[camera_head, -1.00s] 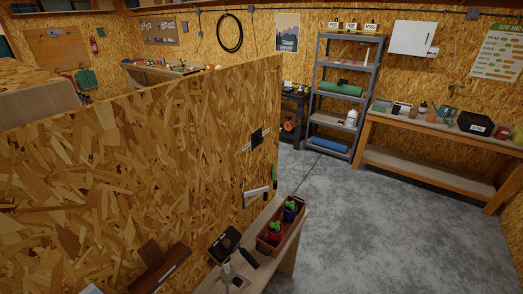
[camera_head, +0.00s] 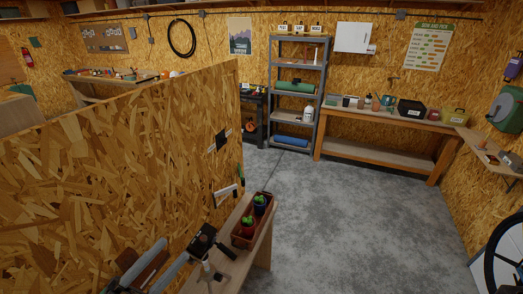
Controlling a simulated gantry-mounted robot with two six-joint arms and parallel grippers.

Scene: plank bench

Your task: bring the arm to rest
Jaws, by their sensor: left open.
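My left arm comes in low at the left in the head view. The gripper looks open. My right gripper is not in view.
A shelf rack (camera_head: 297,95) and a long workbench (camera_head: 385,123) stand at the back. A wheel (camera_head: 508,262) shows at right. The concrete floor (camera_head: 345,220) is clear.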

